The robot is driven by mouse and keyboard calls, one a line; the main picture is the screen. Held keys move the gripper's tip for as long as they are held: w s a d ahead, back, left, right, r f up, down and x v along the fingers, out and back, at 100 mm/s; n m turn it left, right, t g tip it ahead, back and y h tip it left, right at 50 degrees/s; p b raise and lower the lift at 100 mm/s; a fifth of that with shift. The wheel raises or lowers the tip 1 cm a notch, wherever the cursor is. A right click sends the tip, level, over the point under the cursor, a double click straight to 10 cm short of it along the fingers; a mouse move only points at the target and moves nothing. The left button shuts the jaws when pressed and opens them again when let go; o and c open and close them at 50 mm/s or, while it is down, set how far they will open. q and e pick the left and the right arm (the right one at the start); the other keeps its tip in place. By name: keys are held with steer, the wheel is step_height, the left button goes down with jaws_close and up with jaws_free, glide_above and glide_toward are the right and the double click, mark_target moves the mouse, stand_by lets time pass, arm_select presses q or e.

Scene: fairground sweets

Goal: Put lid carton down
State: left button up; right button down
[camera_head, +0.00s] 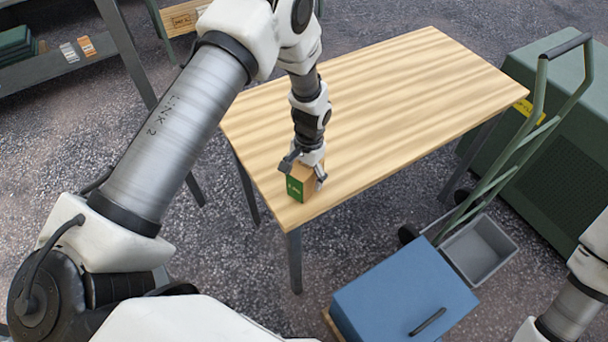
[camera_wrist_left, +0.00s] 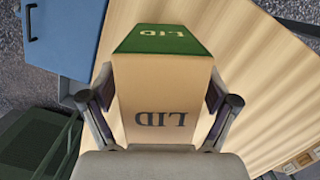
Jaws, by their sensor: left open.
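The lid carton (camera_head: 300,184) is a small cardboard box with a green side. It stands upright on the wooden table (camera_head: 390,110) near its front left corner. In the left wrist view the carton (camera_wrist_left: 162,90) shows "LID" on its brown face and on its green face. My left gripper (camera_head: 305,170) is over the carton from above. Its fingers (camera_wrist_left: 160,110) are open, one on each side of the carton; whether they touch it I cannot tell. My right gripper is out of view; only part of my right arm shows at the right edge.
A blue box with a black handle (camera_head: 405,298) stands below the table's front edge. A green hand truck (camera_head: 515,150) with a grey bin (camera_head: 480,253) is at the right, beside a large green unit (camera_head: 575,120). The rest of the tabletop is clear.

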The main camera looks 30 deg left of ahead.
arm_select(q)
steer(key=r+b, duration=0.1)
steer(key=r, duration=0.3)
steer(key=w+r+b, duration=0.1)
steer(key=r, duration=0.3)
steer(key=r+b, duration=0.1)
steer(key=r, duration=0.2)
steer(key=shift+w+d+r+b, duration=0.15)
steer(key=shift+w+r+b, duration=0.15)
steer(key=shift+r+b, duration=0.1)
